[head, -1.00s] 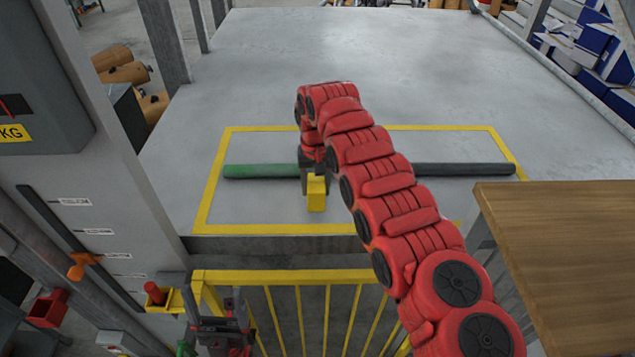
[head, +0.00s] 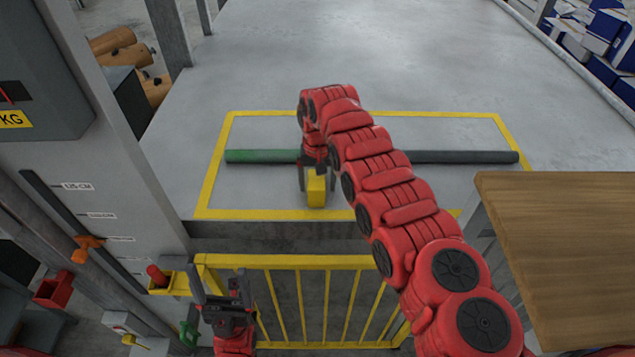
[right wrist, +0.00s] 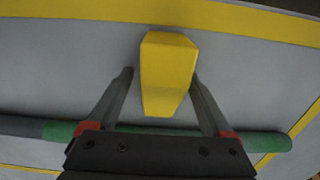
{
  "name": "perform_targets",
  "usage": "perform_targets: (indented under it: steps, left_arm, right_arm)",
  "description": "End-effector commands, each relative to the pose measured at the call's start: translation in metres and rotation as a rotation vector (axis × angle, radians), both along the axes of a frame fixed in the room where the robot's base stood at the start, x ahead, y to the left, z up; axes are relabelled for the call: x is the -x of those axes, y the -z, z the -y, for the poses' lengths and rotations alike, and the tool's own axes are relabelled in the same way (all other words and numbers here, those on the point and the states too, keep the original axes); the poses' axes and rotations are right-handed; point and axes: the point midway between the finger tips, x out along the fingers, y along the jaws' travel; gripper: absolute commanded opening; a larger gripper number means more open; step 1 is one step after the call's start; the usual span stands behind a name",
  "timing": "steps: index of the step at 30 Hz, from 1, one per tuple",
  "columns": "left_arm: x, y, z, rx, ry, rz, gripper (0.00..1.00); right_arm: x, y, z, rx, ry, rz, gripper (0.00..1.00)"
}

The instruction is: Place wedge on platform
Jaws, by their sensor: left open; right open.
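The yellow wedge (head: 317,189) is on the grey platform (head: 340,70), inside the yellow outline and close to its front line. My right gripper (head: 316,180) points down at it with its jaws open. In the right wrist view, the wedge (right wrist: 168,72) lies between the two spread fingertips (right wrist: 161,78), with a visible gap on its left side and a smaller one on its right. My left gripper (head: 222,290) is open and empty, low in front of the yellow railing.
A green and dark grey bar (head: 460,157) lies across the outline behind the wedge. A yellow railing (head: 310,300) stands below the platform's front edge. A wooden table (head: 560,230) is at the right. A grey column with a scale and orange pointer (head: 87,247) stands at the left.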

Motion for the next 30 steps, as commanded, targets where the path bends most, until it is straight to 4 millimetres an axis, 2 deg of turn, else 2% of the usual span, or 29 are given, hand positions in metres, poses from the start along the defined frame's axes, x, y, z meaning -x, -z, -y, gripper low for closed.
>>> perform_targets:
  steps: [4, 7, 13, 15, 21, 22, 24, 30]
  left_arm:
    - [0.0, -0.006, 0.0, 0.0, 0.0, 0.0, 0.85]
    - [0.0, 0.004, 0.0, 0.0, 0.0, 0.0, 0.85]
    - [0.0, 0.027, 0.0, 0.0, 0.0, 0.0, 0.85]
    - [0.0, 0.023, 0.0, 0.0, 0.0, 0.0, 0.85]
    - [0.0, 0.024, 0.0, 0.0, 0.0, 0.0, 0.85]
    - [0.0, 0.012, 0.0, 0.0, 0.0, -0.001, 0.85]
    - [0.0, 0.002, 0.0, 0.0, 0.0, 0.001, 0.85]
    - [0.0, -0.005, 0.0, 0.0, 0.0, 0.0, 0.85]
  right_arm:
    - [0.0, -0.007, 0.0, 0.0, 0.0, 0.0, 0.85]
    - [-0.001, -0.014, 0.001, -0.002, 0.003, 0.002, 0.85]
    - [-0.001, -0.059, -0.001, -0.001, 0.0, 0.004, 0.85]
    - [-0.001, -0.075, -0.003, 0.0, -0.003, 0.005, 0.85]
    - [0.001, -0.095, -0.002, 0.0, -0.001, -0.001, 0.85]
    - [0.001, -0.107, 0.001, 0.001, 0.001, -0.002, 0.85]
    - [0.001, -0.116, 0.001, 0.002, 0.001, -0.003, 0.85]
    - [0.001, -0.124, 0.001, 0.001, 0.0, -0.002, 0.85]
